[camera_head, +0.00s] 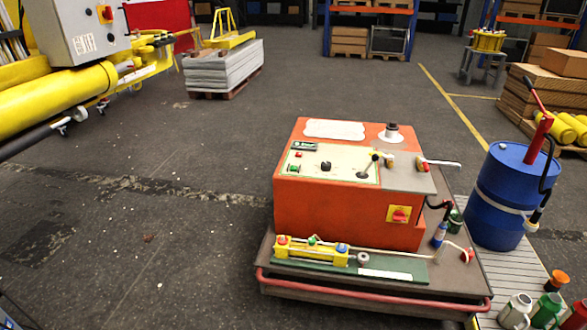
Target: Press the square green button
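An orange control box (345,215) stands on a low cart (375,296) right of centre. Its pale top panel (340,168) carries a small green button (293,169) at the left edge, with a small red button (298,155) behind it. The green button is too small to tell its exact shape. My gripper is not in view.
A black knob (326,166) and a lever (362,174) stand on the panel. A red rail (370,301) edges the cart's front. A blue barrel (503,195) and several bottles (516,310) are at the right. Yellow machinery (65,95) is at the upper left. The floor left of the cart is clear.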

